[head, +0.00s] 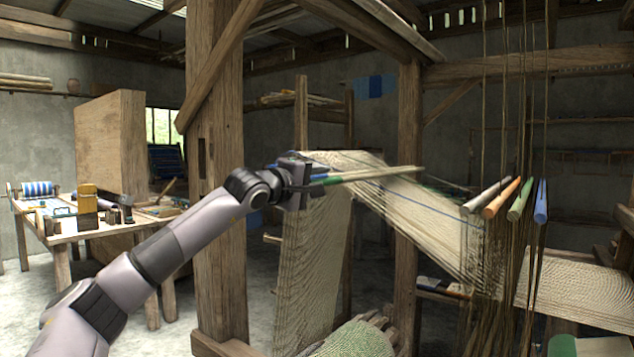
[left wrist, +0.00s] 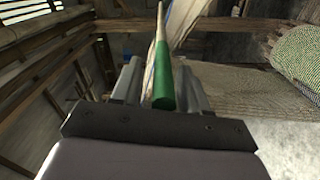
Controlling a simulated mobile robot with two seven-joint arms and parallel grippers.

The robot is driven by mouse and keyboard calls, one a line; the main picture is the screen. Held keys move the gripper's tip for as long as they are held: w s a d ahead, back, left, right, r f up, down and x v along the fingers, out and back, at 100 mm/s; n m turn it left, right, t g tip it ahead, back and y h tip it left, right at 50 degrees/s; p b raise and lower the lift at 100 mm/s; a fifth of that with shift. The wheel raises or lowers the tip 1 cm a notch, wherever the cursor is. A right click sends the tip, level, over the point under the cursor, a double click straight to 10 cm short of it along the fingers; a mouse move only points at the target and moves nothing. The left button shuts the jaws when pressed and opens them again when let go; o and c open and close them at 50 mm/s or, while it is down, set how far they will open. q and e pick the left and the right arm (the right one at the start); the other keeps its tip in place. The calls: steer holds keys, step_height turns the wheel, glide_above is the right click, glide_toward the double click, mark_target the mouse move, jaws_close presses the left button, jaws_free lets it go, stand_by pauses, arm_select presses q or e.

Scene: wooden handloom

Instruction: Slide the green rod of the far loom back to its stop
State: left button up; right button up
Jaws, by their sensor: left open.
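A pale rod with a green end (head: 333,180) runs to the right across the white threads of the far loom (head: 375,160). A blue end shows just beside it. My left gripper (head: 308,183) is at the green end, coming from the left. In the left wrist view the green rod end (left wrist: 163,92) lies between the two open fingers (left wrist: 160,88), pointing back toward the palm. I cannot tell whether either finger touches it. My right gripper is not in view.
Grey, orange, green (head: 519,199) and blue (head: 540,201) rods hang among cords at the right. A thick wooden post (head: 215,150) stands behind my left arm. A workbench (head: 95,232) with small tools is at the left. Another post (head: 408,170) stands right of centre.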

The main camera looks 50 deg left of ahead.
arm_select(q)
steer(key=b+v, duration=0.3)
steer(key=v, duration=0.4)
steer(key=shift+b, duration=0.4)
steer(key=shift+s, duration=0.1)
